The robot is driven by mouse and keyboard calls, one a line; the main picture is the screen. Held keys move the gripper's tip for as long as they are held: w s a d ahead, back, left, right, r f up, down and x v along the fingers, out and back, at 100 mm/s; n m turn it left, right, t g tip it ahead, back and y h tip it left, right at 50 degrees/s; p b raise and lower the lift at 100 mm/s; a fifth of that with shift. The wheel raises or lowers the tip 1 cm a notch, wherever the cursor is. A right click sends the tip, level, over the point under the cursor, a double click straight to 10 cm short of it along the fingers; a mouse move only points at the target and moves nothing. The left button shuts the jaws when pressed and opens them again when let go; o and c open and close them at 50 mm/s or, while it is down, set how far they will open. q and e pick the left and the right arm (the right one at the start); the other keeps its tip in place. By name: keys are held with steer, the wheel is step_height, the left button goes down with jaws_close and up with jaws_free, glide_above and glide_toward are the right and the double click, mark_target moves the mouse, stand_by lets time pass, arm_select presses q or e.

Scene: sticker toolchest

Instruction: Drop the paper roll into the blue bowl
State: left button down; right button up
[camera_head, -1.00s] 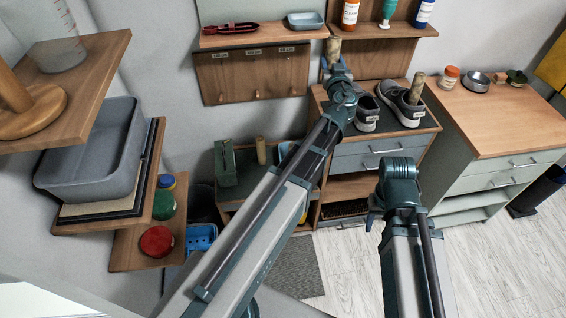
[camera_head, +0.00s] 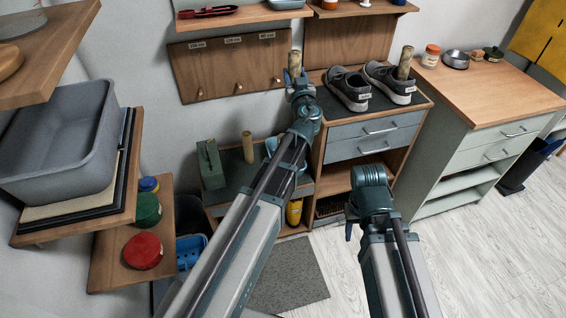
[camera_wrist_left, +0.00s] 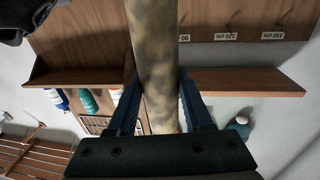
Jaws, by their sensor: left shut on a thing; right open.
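My left gripper (camera_head: 297,80) is shut on a mottled tan paper roll (camera_head: 294,62) and holds it upright in the air, in front of the wall and left of the shoes. In the left wrist view the roll (camera_wrist_left: 157,65) is between the two blue fingers (camera_wrist_left: 160,105). A light blue bowl (camera_head: 271,146) stands on the low dark-topped cabinet, partly hidden behind my left arm; its inside is not clear.
A green box (camera_head: 211,164) stands on the low cabinet (camera_head: 232,182). Grey shoes (camera_head: 347,88) sit on the drawer unit to its right. Shelves with a grey tub (camera_head: 62,150) and a red lid (camera_head: 143,251) stick out at left.

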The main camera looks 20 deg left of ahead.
arm_select(q)
step_height(320, 180, down, 27)
steer(key=a+b, duration=0.1)
steer(key=b, duration=2.5)
steer(key=shift+w, duration=0.2)
step_height(320, 180, down, 10)
steer(key=b, duration=1)
steer(key=shift+f+b, duration=0.55)
steer(key=shift+b, duration=0.05)
steer(key=shift+c, duration=1.5)
jaws_free()
